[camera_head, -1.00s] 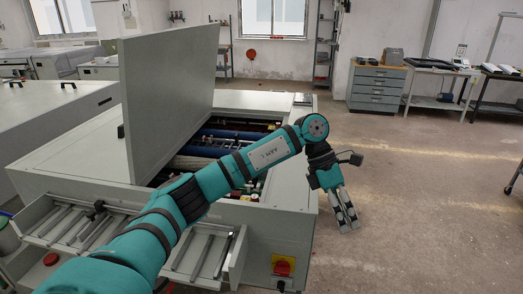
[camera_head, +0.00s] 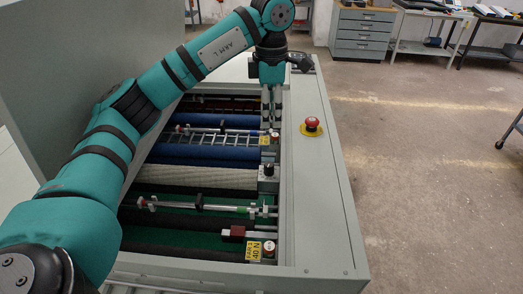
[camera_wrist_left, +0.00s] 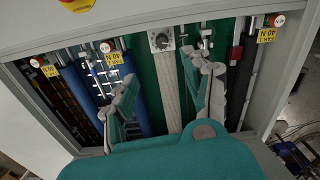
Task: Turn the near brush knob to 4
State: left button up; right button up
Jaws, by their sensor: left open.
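A black knob (camera_head: 268,170) stands on a grey block at the right side of the open processor bay, beside the pale brush roller (camera_head: 200,177). In the left wrist view a round dial (camera_wrist_left: 161,41) with a marked face sits at the top end of the pale roller; its setting is too small to read. My left gripper (camera_head: 272,122) points down over the bay's right side, beyond the black knob in the head view. It is open and empty; in the wrist view its fingers (camera_wrist_left: 163,100) are spread either side of the roller. My right gripper is out of view.
Red-and-white pressure knobs (camera_head: 268,247) with yellow labels (camera_head: 253,250) line the bay's right side. A red emergency button (camera_head: 312,123) stands on the right rim. The raised lid (camera_head: 80,70) is at left. Blue rollers (camera_head: 200,155) and metal rods cross the bay.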

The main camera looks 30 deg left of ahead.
pick_arm(q)
jog(key=f, duration=0.2)
send_near(269, 164)
notch_tip(269, 164, down, 5)
jog(key=shift+f, duration=0.1)
notch_tip(269, 164, down, 5)
jog(key=shift+r+p, duration=0.2)
jog(key=shift+p, duration=0.55)
jog(key=shift+f, duration=0.35)
jog(key=shift+c, duration=0.4)
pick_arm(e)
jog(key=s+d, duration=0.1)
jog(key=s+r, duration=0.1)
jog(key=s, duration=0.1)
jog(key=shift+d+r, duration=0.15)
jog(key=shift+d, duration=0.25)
pick_arm(q)
grip_shut()
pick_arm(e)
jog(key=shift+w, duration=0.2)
